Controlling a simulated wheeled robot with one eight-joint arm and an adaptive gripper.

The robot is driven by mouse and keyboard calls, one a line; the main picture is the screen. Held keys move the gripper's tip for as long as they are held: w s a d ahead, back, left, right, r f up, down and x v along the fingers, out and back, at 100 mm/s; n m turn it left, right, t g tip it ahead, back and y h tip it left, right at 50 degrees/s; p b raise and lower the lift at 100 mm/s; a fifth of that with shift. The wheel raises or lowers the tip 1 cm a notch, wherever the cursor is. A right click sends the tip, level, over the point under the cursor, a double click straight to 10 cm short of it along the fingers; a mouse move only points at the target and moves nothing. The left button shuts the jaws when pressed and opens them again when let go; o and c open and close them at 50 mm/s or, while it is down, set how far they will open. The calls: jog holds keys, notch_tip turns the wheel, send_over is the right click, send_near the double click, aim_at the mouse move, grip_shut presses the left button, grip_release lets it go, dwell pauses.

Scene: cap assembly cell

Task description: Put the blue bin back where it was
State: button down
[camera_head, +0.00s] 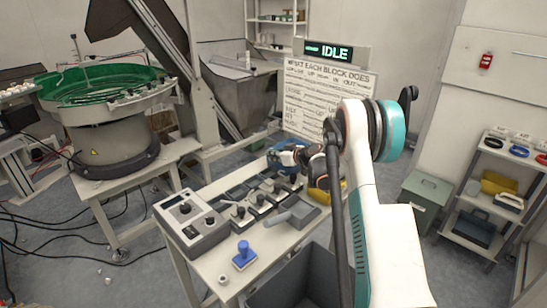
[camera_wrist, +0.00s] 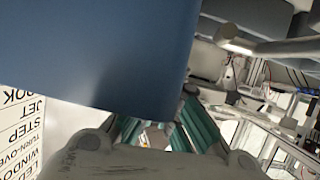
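The blue bin is most likely the large plain blue surface (camera_wrist: 90,55) that fills the upper left of the wrist view, very close to the camera. In the head view a blue piece (camera_head: 286,155) shows at the far end of the bench, beside my gripper (camera_head: 313,170) and partly hidden by it. In the wrist view my gripper's teal fingers (camera_wrist: 160,125) stand apart at their bases. The blue surface covers their tips, so I cannot see whether they are closed on its wall.
The bench holds a grey control box (camera_head: 190,222), several grey blocks and a blue-handled stamp (camera_head: 243,255). A dark grey open bin (camera_head: 290,280) is at its front. A yellow bin (camera_head: 500,183) sits on the right shelf rack (camera_head: 487,206). The instruction board (camera_head: 325,95) stands behind the bench.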

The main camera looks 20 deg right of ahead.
jog(key=shift+f, duration=0.2)
jog(key=c, duration=1.8)
grip_release()
jog(key=shift+r, duration=0.2)
jog(key=shift+s+d+r, duration=0.1)
jog(key=shift+s+r, duration=0.1)
jog(key=shift+s, duration=0.05)
jog(key=p+v, duration=0.3)
jog(key=v, duration=0.8)
jog(key=shift+s, duration=0.15)
